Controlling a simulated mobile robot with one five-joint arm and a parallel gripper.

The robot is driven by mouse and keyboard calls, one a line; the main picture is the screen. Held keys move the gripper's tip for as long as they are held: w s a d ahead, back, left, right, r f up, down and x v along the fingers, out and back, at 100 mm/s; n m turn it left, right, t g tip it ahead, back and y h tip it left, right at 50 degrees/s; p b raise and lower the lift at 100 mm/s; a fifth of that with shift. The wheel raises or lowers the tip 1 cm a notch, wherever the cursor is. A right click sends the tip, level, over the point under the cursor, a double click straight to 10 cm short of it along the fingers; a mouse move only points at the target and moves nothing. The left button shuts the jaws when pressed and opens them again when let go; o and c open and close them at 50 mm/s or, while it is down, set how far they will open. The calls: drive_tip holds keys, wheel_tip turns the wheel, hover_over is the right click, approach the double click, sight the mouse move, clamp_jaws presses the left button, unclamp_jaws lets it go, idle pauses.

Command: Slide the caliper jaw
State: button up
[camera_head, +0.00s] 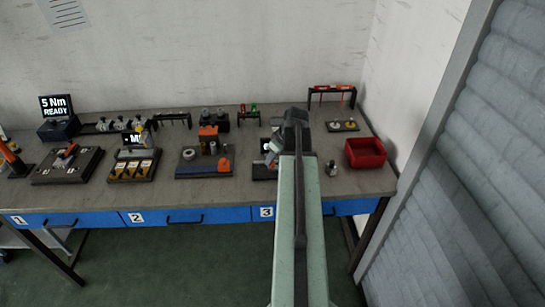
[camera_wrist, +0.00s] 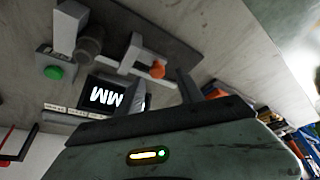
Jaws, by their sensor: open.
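The caliper station (camera_head: 263,170) stands on the bench, partly hidden by my arm in the head view. In the wrist view, which looks upside down, its dark base plate (camera_wrist: 165,25) carries pale blocks, a dark grey cylinder (camera_wrist: 90,44) and a pale jaw piece (camera_wrist: 133,54) with an orange knob (camera_wrist: 158,69). A lit display (camera_wrist: 104,96) reads MM, and a green button (camera_wrist: 53,72) sits on a grey block. My gripper (camera_head: 296,120) is open and empty, close to the station.
A red bin (camera_head: 365,153) and a small metal part (camera_head: 331,169) stand to the right of my arm. An orange and blue fixture (camera_head: 205,160) is to the left. Racks line the bench's back edge. Some bare bench shows between stations.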

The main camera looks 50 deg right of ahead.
drive_tip(key=p+v, duration=0.3)
drive_tip(key=v, duration=0.2)
drive_tip(key=shift+r+p, duration=0.2)
drive_tip(key=shift+p, duration=0.2)
